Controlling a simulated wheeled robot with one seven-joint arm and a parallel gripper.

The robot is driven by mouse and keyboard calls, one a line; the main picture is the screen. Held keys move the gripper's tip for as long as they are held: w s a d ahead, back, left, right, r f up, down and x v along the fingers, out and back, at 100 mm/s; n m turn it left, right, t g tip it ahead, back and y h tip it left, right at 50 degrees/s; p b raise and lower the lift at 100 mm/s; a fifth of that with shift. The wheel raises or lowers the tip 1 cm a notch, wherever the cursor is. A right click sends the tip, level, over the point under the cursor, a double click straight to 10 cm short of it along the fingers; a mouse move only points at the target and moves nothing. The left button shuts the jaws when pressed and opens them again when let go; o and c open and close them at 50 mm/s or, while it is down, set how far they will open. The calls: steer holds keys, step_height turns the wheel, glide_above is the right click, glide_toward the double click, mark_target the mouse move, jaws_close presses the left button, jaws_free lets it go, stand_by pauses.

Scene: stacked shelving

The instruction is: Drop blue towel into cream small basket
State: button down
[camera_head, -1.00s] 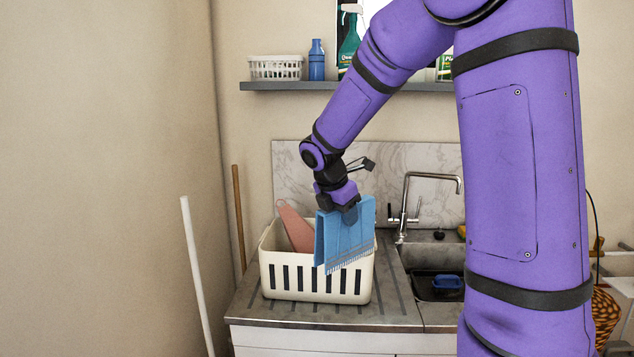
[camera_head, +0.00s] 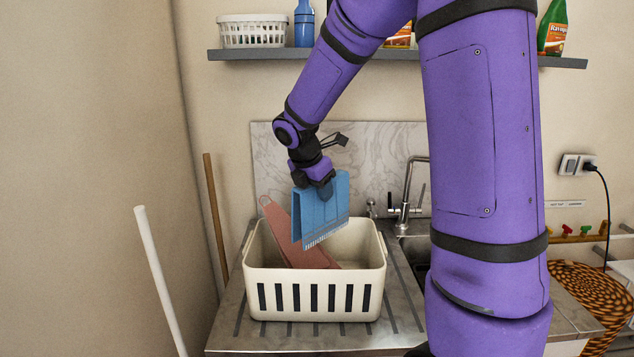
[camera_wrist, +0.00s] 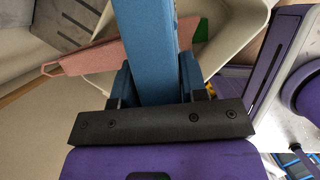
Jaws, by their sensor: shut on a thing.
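The cream basket (camera_head: 315,275) stands on the counter beside the sink, with slots along its front. The folded blue towel (camera_head: 321,212) hangs from my gripper (camera_head: 316,184) above the basket opening, its fringed lower edge around the level of the rim. My gripper is shut on the towel's top. In the wrist view the towel (camera_wrist: 150,50) runs up between the fingers, and part of the basket rim (camera_wrist: 222,35) shows behind it. A pink object (camera_head: 276,217) leans inside the basket behind and below the towel.
A shelf (camera_head: 400,57) above holds a white basket (camera_head: 252,31), a blue bottle (camera_head: 304,24) and a spray bottle (camera_head: 552,28). The tap (camera_head: 408,195) and sink are right of the basket. A white pole (camera_head: 160,280) stands at the front left.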

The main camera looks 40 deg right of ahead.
step_height(320, 180, down, 4)
steer(key=shift+f, duration=0.1)
stand_by(0.4)
steer(key=c, duration=0.6)
jaws_free()
steer(key=v, duration=1)
steer(key=shift+a+r, duration=0.2)
steer(key=shift+r, duration=0.25)
